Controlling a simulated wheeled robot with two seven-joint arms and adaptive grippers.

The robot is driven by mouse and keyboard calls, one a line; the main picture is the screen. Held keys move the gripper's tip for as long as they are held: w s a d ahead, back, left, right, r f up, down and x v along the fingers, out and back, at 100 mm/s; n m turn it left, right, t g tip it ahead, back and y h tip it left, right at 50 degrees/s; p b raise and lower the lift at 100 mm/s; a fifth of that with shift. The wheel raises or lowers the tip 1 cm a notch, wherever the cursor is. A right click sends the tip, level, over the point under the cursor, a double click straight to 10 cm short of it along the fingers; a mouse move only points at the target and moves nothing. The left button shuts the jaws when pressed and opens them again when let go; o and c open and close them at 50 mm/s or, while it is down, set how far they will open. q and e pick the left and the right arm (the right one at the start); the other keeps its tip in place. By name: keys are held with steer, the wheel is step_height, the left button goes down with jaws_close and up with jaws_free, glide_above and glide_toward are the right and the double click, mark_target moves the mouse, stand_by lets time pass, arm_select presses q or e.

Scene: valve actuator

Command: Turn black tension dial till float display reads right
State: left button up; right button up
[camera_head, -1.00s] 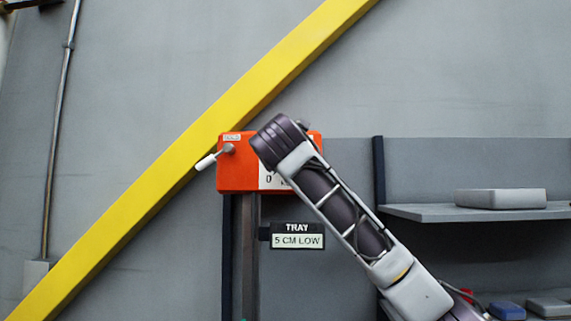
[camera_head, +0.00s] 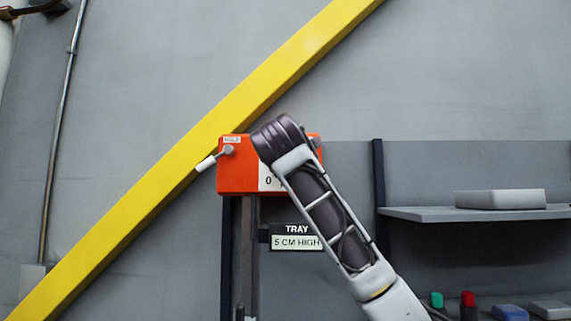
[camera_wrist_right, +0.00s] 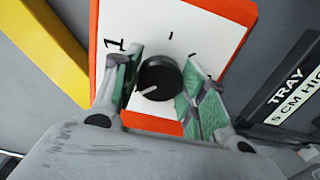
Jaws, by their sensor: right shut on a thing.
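The orange actuator box (camera_head: 237,178) hangs on a post in the head view, with a white scale plate on its front, partly hidden by my right arm. In the right wrist view the black dial (camera_wrist_right: 159,79) with a white pointer mark sits on the white plate (camera_wrist_right: 190,28). My right gripper (camera_wrist_right: 160,84) has its green-padded fingers on either side of the dial, shut on it. The pointer aims toward the lower left of that view. The tray display (camera_head: 297,238) below the box reads "5 CM HIGH". My left gripper is not in view.
A white-tipped lever (camera_head: 212,160) sticks out at the box's left. A yellow diagonal beam (camera_head: 130,210) runs behind the box. At right, a shelf (camera_head: 430,213) holds a grey block (camera_head: 500,199), with small coloured items lower down.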

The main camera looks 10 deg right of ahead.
steer(key=shift+f, duration=0.1)
steer(key=o, duration=1)
steer(key=shift+o, duration=0.2)
steer(key=shift+s, duration=0.1)
steer(key=v, duration=1.2)
